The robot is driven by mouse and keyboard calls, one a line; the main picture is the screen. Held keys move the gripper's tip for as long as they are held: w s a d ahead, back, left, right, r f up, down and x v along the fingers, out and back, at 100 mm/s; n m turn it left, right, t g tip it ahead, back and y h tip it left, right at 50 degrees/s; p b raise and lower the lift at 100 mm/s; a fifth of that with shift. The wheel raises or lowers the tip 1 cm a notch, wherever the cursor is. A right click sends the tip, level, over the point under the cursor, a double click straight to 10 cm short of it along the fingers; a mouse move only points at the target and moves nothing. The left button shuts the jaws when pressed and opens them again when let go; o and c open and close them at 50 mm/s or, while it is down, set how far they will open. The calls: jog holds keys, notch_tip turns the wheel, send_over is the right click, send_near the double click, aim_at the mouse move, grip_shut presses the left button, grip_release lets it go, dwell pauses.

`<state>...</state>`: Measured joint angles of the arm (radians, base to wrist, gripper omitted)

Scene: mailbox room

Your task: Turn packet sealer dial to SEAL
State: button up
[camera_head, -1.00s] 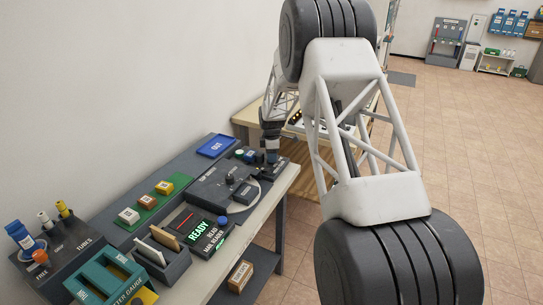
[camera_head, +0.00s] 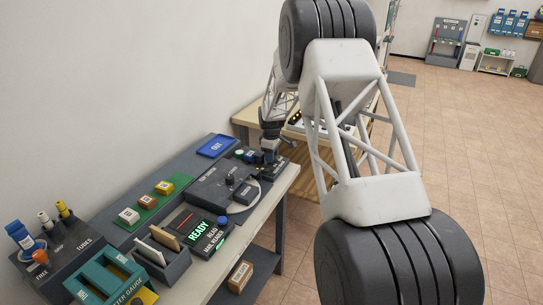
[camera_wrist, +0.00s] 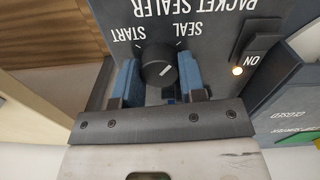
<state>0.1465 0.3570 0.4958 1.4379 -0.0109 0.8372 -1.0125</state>
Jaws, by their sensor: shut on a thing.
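The packet sealer (camera_wrist: 215,40) is a dark panel with white lettering, upside down in the wrist view. Its round black dial (camera_wrist: 157,58) has a short white pointer mark; the START label lies to its left and the SEAL label to its upper right. The mark is on the dial's right part, but I cannot tell exactly which label it lines up with. My gripper (camera_wrist: 159,75) has blue fingers on both sides of the dial and is shut on it. In the head view my gripper (camera_head: 270,153) is at the bench's far end; the dial is hidden there.
A black ON switch (camera_wrist: 262,38) with a glowing lamp (camera_wrist: 237,71) sits right of the dial. A blue OUT tray (camera_head: 215,146), a mail reader (camera_head: 207,236) and a green strip with several blocks (camera_head: 150,205) share the bench. The floor to the right is open.

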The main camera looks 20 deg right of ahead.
jog(key=shift+m, duration=0.3)
jog(key=o, duration=0.9)
jog(key=shift+r, duration=0.1)
jog(key=shift+r, duration=3.8)
